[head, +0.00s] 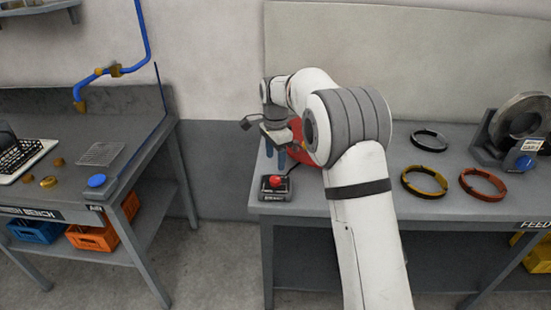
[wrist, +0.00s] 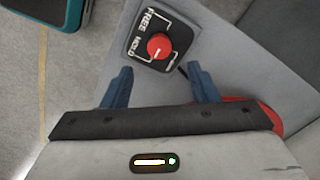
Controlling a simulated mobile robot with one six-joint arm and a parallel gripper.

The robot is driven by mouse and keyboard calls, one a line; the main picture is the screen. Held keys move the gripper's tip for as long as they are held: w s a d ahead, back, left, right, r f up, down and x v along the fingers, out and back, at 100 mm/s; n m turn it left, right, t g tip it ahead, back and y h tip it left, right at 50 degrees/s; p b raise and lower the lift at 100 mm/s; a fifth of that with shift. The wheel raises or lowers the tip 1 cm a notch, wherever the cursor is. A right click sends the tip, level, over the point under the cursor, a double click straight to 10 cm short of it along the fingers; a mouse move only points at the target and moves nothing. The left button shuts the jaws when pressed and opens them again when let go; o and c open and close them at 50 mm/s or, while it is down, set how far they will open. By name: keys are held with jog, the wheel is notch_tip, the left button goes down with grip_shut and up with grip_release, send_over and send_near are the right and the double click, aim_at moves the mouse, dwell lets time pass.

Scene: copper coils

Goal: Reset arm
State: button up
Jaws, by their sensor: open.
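My white arm reaches from the bottom of the head view over the right table. My gripper (head: 275,158) hangs above that table's left end, with its blue fingers just behind a dark box with a red knob (head: 276,183). In the wrist view, my gripper (wrist: 161,88) has its two blue fingers spread apart with nothing between them. The red knob (wrist: 158,46) shows beyond the fingertips, on a dark plate marked FREE and HOLD. A red object (head: 297,142), partly hidden by my arm, sits behind the gripper.
Three coils, black (head: 429,140), yellow (head: 424,181) and red (head: 483,184), lie on the right table (head: 456,214). A coil machine (head: 515,127) stands at its right.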

jog(key=s+d+r+n+t, duration=0.1)
jog(key=s+d+r+n, duration=0.25)
jog(key=s+d, duration=0.35)
jog(key=s+d+r+n, duration=0.2)
jog(key=s+d+r, duration=0.25)
jog(key=s, duration=0.35)
jog(key=s+d+f+n+t, duration=0.1)
jog(key=s+d+n, duration=0.2)
jog(key=s, duration=0.7)
jog(key=s+d+f+n, duration=0.2)
jog(key=s+d+n, duration=0.1)
jog(key=s, duration=0.8)
jog(key=shift+t, duration=0.4)
